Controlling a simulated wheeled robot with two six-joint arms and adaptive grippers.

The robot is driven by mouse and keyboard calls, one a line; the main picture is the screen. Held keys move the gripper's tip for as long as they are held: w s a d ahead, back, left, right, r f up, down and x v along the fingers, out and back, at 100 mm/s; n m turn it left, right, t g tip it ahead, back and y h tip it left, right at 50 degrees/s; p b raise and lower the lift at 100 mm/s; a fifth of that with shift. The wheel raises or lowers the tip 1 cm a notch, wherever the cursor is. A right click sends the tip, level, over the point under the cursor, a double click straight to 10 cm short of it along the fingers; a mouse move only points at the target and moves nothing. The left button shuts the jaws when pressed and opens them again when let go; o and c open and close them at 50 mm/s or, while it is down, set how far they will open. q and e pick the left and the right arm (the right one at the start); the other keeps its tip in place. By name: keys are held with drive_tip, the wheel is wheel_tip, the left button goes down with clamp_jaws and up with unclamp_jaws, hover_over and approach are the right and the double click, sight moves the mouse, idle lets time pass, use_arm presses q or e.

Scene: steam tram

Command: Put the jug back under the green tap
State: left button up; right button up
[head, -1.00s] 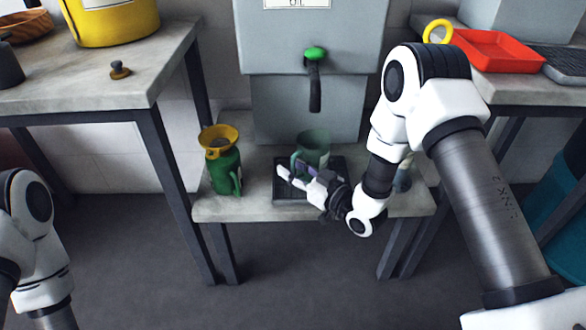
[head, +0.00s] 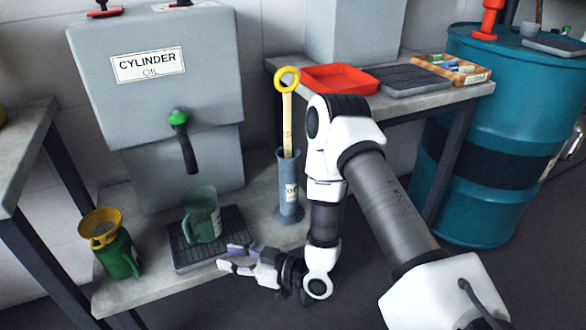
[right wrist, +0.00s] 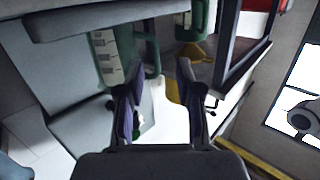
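The green see-through jug (head: 201,222) stands upright on a dark drip tray (head: 188,262), below the green tap (head: 179,117) of the grey oil tank. My right gripper (head: 232,257) is open and empty near the tray's front right edge, apart from the jug. In the right wrist view the jug's pale scale (right wrist: 108,62) shows beyond the gripper (right wrist: 156,72), whose fingers are spread. My left gripper is out of view.
A green can with a yellow funnel (head: 117,252) stands left of the tray. A grey cylinder (head: 288,188) with a yellow-ringed dipstick stands right. A table with a red tray (head: 340,79) and a teal drum (head: 480,190) are further right.

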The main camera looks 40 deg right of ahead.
drive_tip(key=s+f+m+g+h, duration=0.5)
drive_tip(key=s+f+g, duration=0.5)
drive_tip(key=s+f, duration=0.65)
drive_tip(key=s+d+f+g+h, duration=0.1)
drive_tip(key=s+f+g+h, duration=0.1)
drive_tip(key=s, duration=0.6)
drive_tip(key=shift+s+d+m+g+h, duration=0.25)
drive_tip(key=shift+m+g+h, duration=0.2)
drive_tip(key=shift+g, duration=0.75)
